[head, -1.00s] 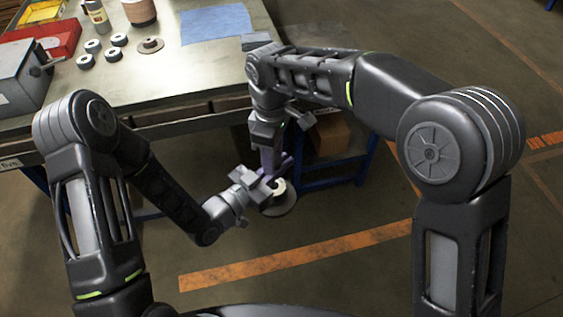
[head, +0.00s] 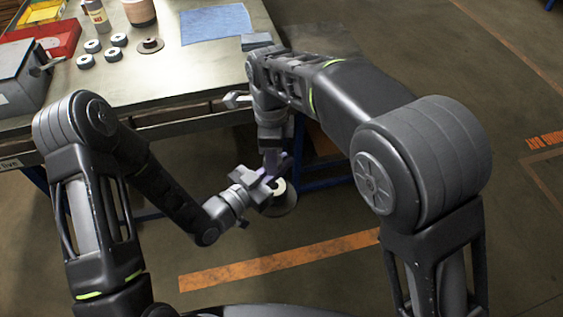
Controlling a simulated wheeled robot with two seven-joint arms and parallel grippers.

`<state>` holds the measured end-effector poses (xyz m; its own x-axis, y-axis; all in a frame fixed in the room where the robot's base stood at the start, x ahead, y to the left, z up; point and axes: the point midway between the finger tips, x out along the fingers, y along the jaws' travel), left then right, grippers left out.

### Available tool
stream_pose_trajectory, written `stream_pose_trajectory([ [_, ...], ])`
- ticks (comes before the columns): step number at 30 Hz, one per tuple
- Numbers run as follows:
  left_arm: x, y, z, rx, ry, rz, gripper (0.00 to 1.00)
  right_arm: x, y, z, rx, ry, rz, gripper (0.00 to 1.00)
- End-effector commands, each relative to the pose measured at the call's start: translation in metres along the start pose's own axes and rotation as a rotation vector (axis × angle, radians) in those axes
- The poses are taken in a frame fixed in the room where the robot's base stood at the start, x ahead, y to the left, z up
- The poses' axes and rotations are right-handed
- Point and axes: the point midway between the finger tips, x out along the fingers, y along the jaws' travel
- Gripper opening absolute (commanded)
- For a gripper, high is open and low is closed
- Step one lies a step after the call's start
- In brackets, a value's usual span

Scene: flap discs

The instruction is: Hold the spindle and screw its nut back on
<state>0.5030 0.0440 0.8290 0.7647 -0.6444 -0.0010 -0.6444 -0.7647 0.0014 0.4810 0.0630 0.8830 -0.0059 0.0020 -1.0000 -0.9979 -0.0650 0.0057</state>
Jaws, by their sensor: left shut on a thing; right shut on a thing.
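The spindle (head: 284,203) shows as a wide grey-brown disc with a pale ring on it, held in the air in front of the table. My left gripper (head: 268,186) comes in from the left and is shut on the spindle, close beside the pale ring. My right gripper (head: 276,171) points down from above and is shut at the top of the spindle, right over the ring. The nut is hidden between its fingers, so I cannot tell how it sits on the thread.
The table (head: 150,80) carries several dark flap discs (head: 112,54), a flanged disc (head: 150,46), a blue cloth (head: 215,22), a bottle (head: 97,15), a brown cylinder (head: 139,12), a red bin (head: 45,38) and a grey box (head: 20,80). Open floor lies right and in front.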

Motion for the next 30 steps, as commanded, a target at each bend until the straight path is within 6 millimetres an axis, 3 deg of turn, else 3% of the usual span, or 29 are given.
stream_pose_trajectory([
  [10,0.001,0.002,-0.004,0.001,0.01,0.005,0.0,0.002,-0.001,-0.001,1.051,0.007,-0.012,0.0],
  [13,0.001,0.002,-0.004,0.001,0.01,0.004,0.0,0.011,0.002,-0.006,1.273,0.038,0.0,0.0],
  [19,0.001,-0.001,-0.004,0.004,0.011,-0.001,0.0,0.007,0.002,-0.006,1.469,0.029,-0.001,0.0],
  [30,0.0,-0.003,-0.001,0.002,0.0,-0.006,0.0,-0.001,0.001,0.0,1.499,-0.001,0.001,0.0],
])
